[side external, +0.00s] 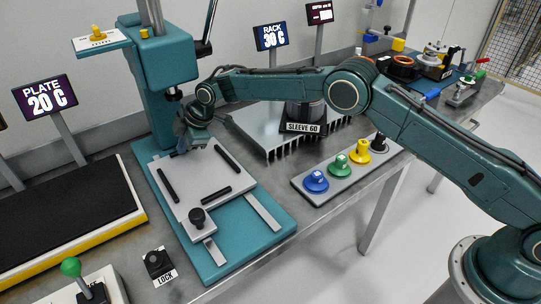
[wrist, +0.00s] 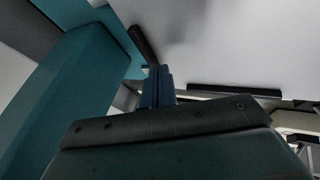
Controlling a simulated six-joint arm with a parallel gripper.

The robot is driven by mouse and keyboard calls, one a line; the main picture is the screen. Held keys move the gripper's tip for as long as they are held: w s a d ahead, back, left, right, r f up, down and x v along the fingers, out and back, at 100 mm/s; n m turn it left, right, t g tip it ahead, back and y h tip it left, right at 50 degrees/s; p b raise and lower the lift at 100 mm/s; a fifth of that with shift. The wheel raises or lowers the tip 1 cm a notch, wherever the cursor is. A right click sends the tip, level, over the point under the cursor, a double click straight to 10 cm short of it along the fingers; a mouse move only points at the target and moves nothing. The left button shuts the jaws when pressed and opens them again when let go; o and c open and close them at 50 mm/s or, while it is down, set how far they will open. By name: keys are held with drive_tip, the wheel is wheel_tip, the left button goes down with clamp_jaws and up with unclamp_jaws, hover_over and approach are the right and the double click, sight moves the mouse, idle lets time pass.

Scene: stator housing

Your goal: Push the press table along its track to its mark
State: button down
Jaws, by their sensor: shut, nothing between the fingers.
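The press table (side external: 196,182) is a light grey plate with several black bars on top. It sits on a teal press base (side external: 247,241) with two pale rails (side external: 262,211) extending from under its front. A black knob (side external: 198,217) stands on a small plate at its front corner. My gripper (side external: 183,148) is low at the table's back edge, beside the teal press column (side external: 167,68). In the wrist view, the shut blue fingers (wrist: 157,86) are close to the table (wrist: 220,45) and a black bar. I cannot tell whether they touch it. The mark is not clearly visible.
A black LOCK knob (side external: 157,263) sits left of the base. The plate heater (side external: 70,222) is further left. A SLEEVE 60 fixture (side external: 302,127) and a tray of coloured knobs (side external: 347,172) are to the right. The rails' front ends are clear.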

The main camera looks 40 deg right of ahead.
drive_tip(key=shift+v, duration=3)
drive_tip(key=c, duration=1.4)
unclamp_jaws()
drive_tip(key=shift+s+a, duration=0.1)
drive_tip(key=o, duration=0.3)
drive_tip(key=shift+s+a, duration=0.1)
drive_tip(key=shift+s, duration=0.05)
drive_tip(key=shift+o, duration=0.2)
drive_tip(key=shift+s+a+m+g, duration=0.1)
drive_tip(key=shift+s+m+g, duration=0.2)
drive_tip(key=s+a+m+g+h, duration=0.1)
drive_tip(key=s+a+m, duration=0.1)
drive_tip(key=s, duration=0.1)
wheel_tip(320, 180, up, 10)
drive_tip(key=m+g+h, duration=0.3)
drive_tip(key=m, duration=0.2)
hover_over(196, 213)
drive_tip(key=shift+s, duration=0.1)
drive_tip(key=shift+f, duration=0.15)
wheel_tip(196, 213, down, 14)
drive_tip(key=shift+r, duration=0.2)
